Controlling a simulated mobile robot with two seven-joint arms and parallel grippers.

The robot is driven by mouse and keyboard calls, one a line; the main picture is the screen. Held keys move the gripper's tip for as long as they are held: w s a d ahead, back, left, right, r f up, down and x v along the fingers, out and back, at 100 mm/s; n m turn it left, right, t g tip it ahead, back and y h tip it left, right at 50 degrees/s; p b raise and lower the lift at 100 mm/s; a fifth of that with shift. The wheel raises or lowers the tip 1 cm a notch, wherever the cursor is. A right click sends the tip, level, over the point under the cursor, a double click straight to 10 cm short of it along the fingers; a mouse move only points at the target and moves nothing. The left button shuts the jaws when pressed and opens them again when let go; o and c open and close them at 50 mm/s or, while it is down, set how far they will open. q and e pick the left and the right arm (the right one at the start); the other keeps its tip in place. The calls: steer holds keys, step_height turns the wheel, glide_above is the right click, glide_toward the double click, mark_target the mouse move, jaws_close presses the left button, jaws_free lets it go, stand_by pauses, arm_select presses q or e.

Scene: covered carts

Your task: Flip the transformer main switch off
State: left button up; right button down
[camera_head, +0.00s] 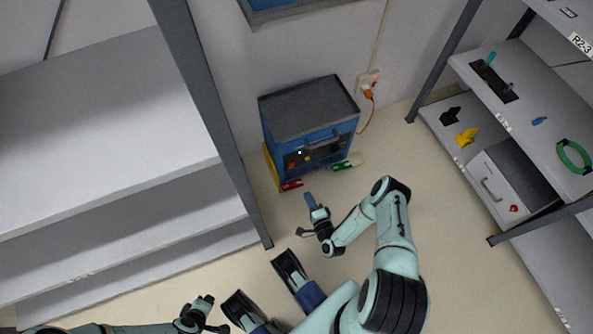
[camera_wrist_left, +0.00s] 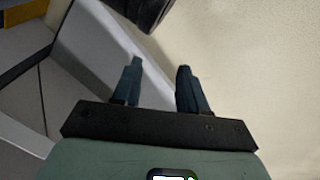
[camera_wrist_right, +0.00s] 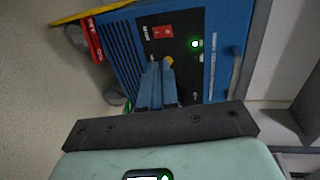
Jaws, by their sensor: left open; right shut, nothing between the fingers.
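The transformer is a blue box (camera_head: 271,139) with a grey top, standing on the floor against the wall. Whether the switch is on or off is too small to tell. My right gripper (camera_head: 309,199) is shut and empty, pointing at the panel from in front; in the right wrist view its fingertips (camera_wrist_right: 158,62) appear just below the switch, apparently short of it. My left gripper (camera_wrist_left: 158,75) is open and empty, low beside the left shelf.
A grey shelf (camera_head: 110,110) stands left. A right shelf (camera_head: 540,110) holds a green ring (camera_head: 573,156), yellow part (camera_head: 466,137) and drawer box (camera_head: 500,185). A wall socket (camera_head: 368,79) has an orange cord.

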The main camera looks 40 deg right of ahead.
mark_target(292, 164)
steer(key=b+x, duration=0.1)
steer(key=x, duration=0.3)
steer(key=b+x, duration=0.1)
steer(key=x, duration=0.3)
steer(key=r+b+x, duration=0.1)
steer(key=b+x, duration=0.1)
steer(key=x, duration=0.3)
steer(key=shift+w, duration=0.15)
steer(key=shift+w+d+r, duration=0.1)
steer(key=shift+w, duration=0.35)
arm_select(q)
steer(key=s+a+f+g, duration=0.1)
steer(key=s+f+g, duration=0.1)
steer(key=s+f, duration=0.5)
steer(key=shift+s+a+g, duration=0.2)
steer(key=shift+s+g, duration=0.2)
steer(key=shift+s, duration=0.05)
